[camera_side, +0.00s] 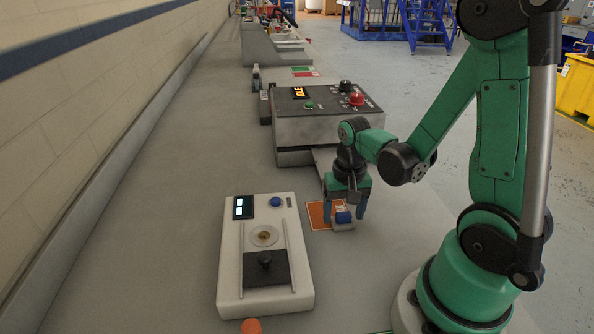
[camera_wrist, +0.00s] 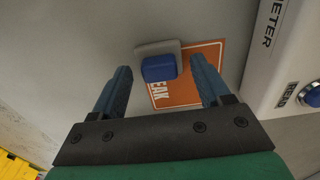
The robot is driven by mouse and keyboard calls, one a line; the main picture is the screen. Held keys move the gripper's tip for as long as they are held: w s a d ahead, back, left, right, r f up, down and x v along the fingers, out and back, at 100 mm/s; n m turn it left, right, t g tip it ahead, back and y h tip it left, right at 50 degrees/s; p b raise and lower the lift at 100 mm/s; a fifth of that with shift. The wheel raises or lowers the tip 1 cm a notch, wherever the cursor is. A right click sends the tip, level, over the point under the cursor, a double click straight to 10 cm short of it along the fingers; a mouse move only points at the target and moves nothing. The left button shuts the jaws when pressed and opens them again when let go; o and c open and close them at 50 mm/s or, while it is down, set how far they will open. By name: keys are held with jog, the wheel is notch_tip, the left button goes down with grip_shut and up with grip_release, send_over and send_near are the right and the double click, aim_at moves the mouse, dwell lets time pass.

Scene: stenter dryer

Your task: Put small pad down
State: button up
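The small pad is a blue block (camera_side: 343,217) on a pale grey base, and it shows in both views. It rests at the edge of an orange card with white lettering (camera_side: 317,213), partly overlapping it. In the wrist view the blue block (camera_wrist: 158,68) lies between my fingertips, with gaps on both sides. My gripper (camera_side: 345,214) points down over the pad, and its two blue fingers (camera_wrist: 161,67) are apart. The gripper is open and holds nothing. Whether the fingertips touch the surface is unclear.
A white meter (camera_side: 230,270) with a display, blue button and black slide stands left of the pad. A grey control box (camera_side: 290,132) with a red knob stands behind. Bare grey bench (camera_side: 150,235) lies left of the meter.

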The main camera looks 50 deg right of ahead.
jog(key=shift+r, duration=0.15)
notch_tip(320, 180, up, 12)
jog(key=w+a+n+t, duration=0.4)
jog(key=a+n+t, duration=0.3)
jog(key=a+n, duration=0.2)
jog(key=shift+r, duration=0.2)
dwell(0.4)
dwell(0.6)
jog(key=shift+o, duration=0.5)
jog(key=m+g, duration=0.7)
jog(key=m, duration=0.2)
send_over(344, 214)
notch_tip(344, 214, down, 7)
jog(key=shift+f, duration=2.75)
